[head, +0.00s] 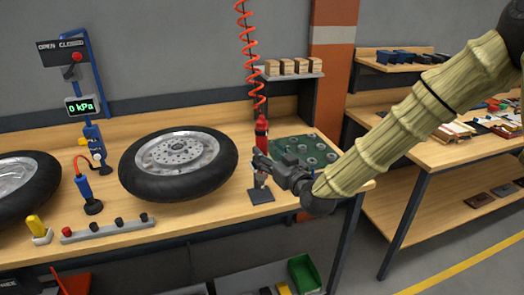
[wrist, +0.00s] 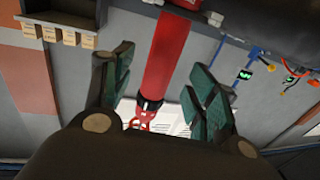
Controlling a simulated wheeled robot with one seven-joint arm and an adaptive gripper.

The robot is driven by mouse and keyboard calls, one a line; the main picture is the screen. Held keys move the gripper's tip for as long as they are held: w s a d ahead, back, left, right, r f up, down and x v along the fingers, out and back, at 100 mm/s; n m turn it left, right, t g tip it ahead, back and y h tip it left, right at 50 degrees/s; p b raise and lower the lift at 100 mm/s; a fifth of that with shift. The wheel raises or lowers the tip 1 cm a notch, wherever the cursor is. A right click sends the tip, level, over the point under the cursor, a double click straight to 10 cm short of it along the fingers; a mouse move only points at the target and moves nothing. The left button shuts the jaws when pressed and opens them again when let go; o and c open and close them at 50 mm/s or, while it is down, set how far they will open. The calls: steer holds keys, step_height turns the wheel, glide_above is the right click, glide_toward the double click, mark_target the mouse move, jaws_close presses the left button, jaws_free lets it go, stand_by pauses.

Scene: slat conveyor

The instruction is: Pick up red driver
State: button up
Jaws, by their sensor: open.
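The red driver (head: 261,132) is upright below a red coiled hose (head: 250,55), over a small black plate (head: 261,196) on the workbench. My gripper (head: 262,165) is at the driver's lower part, which it partly hides. In the wrist view, the red body of the driver (wrist: 166,65) passes between the two green-padded fingers of my gripper (wrist: 163,72). The fingers are open, with a visible gap on each side of the driver. Whether the driver's lower end touches the plate is hidden.
A spoked wheel (head: 180,163) with a black tyre lies left of the driver. A green tray (head: 312,150) with round parts is behind my gripper. A shelf (head: 290,76) holds several small boxes. A pressure gauge (head: 80,106) stands at the back left.

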mark_target(265, 151)
steer(key=shift+f+p+x, duration=0.2)
steer(key=shift+p+x, duration=0.25)
steer(key=shift+x, duration=0.7)
steer(key=shift+f+p+x, duration=0.2)
steer(key=shift+p+x, duration=0.25)
steer(key=shift+x, duration=0.7)
jaws_close()
steer(key=shift+r, duration=0.1)
